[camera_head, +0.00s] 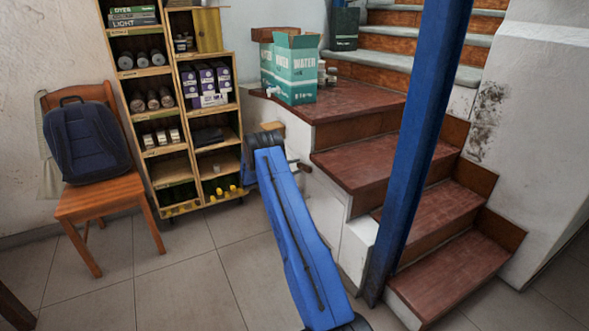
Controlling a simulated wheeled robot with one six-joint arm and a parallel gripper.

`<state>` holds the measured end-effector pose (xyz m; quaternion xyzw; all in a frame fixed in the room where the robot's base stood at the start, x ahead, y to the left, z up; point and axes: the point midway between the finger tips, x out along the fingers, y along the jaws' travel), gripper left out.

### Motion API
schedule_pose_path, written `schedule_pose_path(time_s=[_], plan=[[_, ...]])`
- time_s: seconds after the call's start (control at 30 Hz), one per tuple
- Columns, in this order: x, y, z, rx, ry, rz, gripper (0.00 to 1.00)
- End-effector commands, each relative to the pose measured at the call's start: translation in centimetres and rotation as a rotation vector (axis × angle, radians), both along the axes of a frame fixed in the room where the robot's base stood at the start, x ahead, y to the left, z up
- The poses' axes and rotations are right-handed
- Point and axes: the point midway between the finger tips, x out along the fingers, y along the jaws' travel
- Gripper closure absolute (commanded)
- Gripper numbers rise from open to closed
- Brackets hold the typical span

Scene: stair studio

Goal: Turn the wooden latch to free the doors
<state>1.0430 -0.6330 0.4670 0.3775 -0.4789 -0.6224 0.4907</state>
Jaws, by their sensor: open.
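A small brown bar (301,166) shows against the pale side of the stairs, just right of my blue arm. It looks like the wooden latch, but it is small and partly hidden, so I cannot tell its angle for sure. White panels (326,205) under the steps may be the doors; my arm covers much of them, and their seams are hard to see. My gripper cannot be made out; the end of my arm is hidden behind my blue link.
Red-brown steps (375,163) rise to the right. A green water carton (297,70) stands on the landing. A wooden shelf (210,148) with boxes and rolls stands left of the stairs. Tiled floor (185,270) is clear in front.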

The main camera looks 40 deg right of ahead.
Motion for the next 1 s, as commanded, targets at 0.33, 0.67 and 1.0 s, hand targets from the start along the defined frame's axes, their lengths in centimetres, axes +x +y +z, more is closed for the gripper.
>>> schedule_pose_path(time_s=[0.33, 0.67, 1.0], plan=[[0.0, 0.0, 0.0, 0.000, 0.000, 0.000, 1.00], [0.1, 0.0, 0.5, -0.025, -0.103, 0.000, 1.00], [0.1, 0.0, 1.2, -0.064, -0.265, -0.001, 1.00]])
